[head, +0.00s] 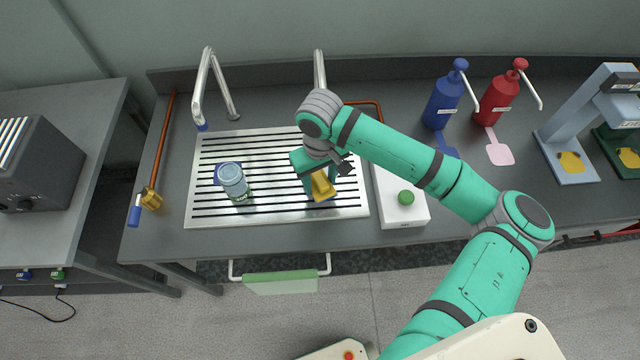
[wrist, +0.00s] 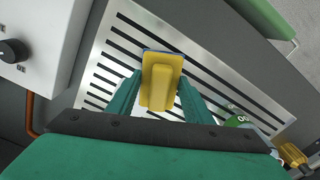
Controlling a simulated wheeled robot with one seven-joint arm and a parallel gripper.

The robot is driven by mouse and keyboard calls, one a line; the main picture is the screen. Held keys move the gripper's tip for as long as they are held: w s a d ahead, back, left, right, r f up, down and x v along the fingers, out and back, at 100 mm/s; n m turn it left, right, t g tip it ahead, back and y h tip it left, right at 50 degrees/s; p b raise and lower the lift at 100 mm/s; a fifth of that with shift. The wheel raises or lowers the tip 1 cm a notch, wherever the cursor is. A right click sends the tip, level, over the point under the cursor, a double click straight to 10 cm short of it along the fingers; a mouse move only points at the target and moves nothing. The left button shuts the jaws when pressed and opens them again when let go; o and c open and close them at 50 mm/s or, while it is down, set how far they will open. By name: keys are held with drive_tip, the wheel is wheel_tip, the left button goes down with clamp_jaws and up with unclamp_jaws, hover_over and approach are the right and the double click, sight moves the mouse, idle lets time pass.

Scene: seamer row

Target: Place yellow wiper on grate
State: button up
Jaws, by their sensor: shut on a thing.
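The yellow wiper (head: 322,187) has a blue strip along one edge and is over the right half of the slotted metal grate (head: 275,219). My gripper (head: 319,178) is shut on it from above. In the wrist view, the wiper (wrist: 161,80) sits between the two green fingers of my gripper (wrist: 160,92), with its blue edge pointing away from the palm. The grate (wrist: 98,72) lies behind it in that view. I cannot tell whether the wiper touches the grate or hangs just above it.
A white box with a green button (head: 406,198) borders the grate at right. Two metal spouts (head: 202,85) rise behind it. Blue (head: 443,101) and red (head: 499,97) pump bottles stand further right.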

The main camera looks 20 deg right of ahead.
sight(320, 179)
drive_tip(key=shift+f, duration=1.3)
drive_tip(key=o, duration=1.1)
drive_tip(key=shift+f, duration=0.15)
wheel_tip(320, 179, up, 12)
drive_tip(key=shift+r, duration=0.2)
